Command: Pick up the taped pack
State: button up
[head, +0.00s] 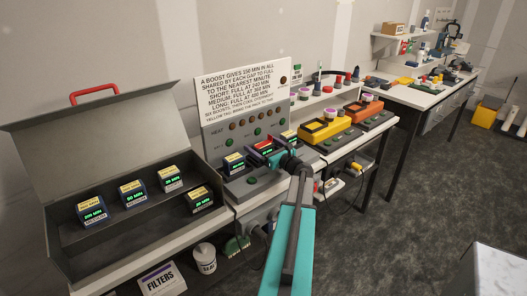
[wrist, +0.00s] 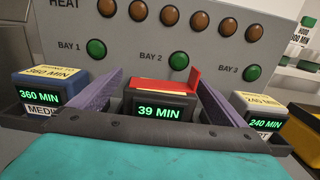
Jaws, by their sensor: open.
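A dark pack (wrist: 159,110) with red on its top and a green 39 MIN display stands at the middle bay of the charger, below the BAY 2 label. The red looks like tape, with a raised part at the right. In the head view its red top (head: 263,146) shows just beyond my gripper (head: 275,156). In the wrist view my gripper (wrist: 160,82) is open, with one purple finger on each side of this pack. I cannot tell whether either finger touches it. The pack's lower part is hidden behind my gripper's dark body.
A 360 MIN pack (wrist: 42,88) stands close left of my fingers and a 240 MIN pack (wrist: 262,115) close right. The grey charger panel (head: 245,118) rises behind. An open grey case (head: 120,245) with several packs is left; yellow (head: 325,130) and orange (head: 368,115) devices are right.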

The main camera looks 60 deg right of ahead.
jog(key=shift+p+x, duration=0.5)
jog(key=shift+x, duration=1.1)
jog(key=c, duration=1.7)
jog(key=shift+s+r, duration=0.1)
jog(key=shift+r, duration=0.05)
jog(key=shift+s+r+b, duration=0.15)
jog(key=shift+r+b, duration=0.1)
jog(key=shift+b, duration=0.3)
notch_tip(320, 180, up, 6)
jog(key=shift+b, duration=0.65)
jog(key=shift+s+r, duration=0.2)
jog(key=b+v, duration=0.4)
jog(key=v, duration=1.5)
jog(key=shift+s+a, duration=0.1)
jog(key=shift+a, duration=0.05)
